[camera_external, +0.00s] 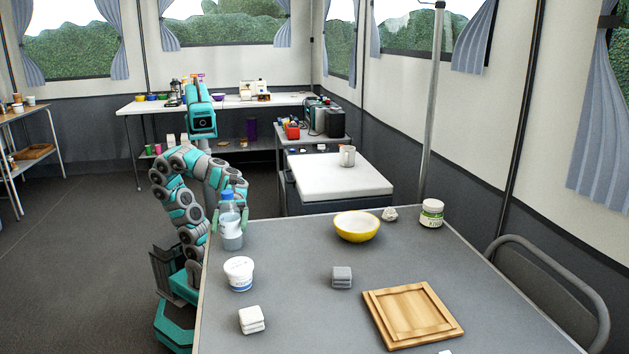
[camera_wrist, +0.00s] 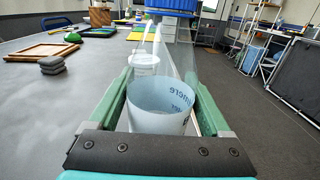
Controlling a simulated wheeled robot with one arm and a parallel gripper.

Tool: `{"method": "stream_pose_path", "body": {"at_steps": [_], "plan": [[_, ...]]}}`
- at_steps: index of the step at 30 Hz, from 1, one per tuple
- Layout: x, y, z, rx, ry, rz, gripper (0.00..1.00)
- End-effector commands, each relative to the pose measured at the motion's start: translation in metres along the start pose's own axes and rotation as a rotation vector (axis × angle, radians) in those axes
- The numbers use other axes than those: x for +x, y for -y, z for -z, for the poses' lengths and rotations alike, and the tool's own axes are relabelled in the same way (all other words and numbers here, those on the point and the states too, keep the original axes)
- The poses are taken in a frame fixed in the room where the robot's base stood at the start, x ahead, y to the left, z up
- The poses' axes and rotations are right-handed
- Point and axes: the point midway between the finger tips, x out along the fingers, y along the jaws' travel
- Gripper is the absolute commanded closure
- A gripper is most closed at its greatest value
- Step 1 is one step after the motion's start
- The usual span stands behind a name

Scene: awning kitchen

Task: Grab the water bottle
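The water bottle (camera_external: 232,240) is clear with a blue cap and stands upright at the left edge of the grey table (camera_external: 300,310). My gripper (camera_external: 230,218) is at the bottle, with one green finger on each side of it. In the wrist view my gripper (camera_wrist: 160,85) has its fingers apart, and the see-through bottle (camera_wrist: 160,121) with blue lettering stands between them. The fingers look open around it, and I cannot make out firm contact. The bottle's near lower part is hidden by the gripper's dark crossbar.
A white tub (camera_external: 239,274) stands close to the bottle. A grey block stack (camera_external: 342,277), a white block stack (camera_external: 251,320), a wooden tray (camera_external: 413,315), a yellow bowl (camera_external: 357,227) and a jar (camera_external: 431,213) are also on the table. Bare tabletop lies between them.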

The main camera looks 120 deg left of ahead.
Motion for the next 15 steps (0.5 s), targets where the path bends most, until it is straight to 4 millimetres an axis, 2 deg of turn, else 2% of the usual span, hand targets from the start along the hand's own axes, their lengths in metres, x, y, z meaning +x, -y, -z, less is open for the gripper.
{"method": "stream_pose_path", "body": {"at_steps": [2, 15], "plan": [[0.0000, 0.0000, 0.0000, 0.000, 0.000, 0.000, 0.28], [-0.0001, 0.0000, 0.0000, 0.000, 0.000, 0.000, 0.78]]}}
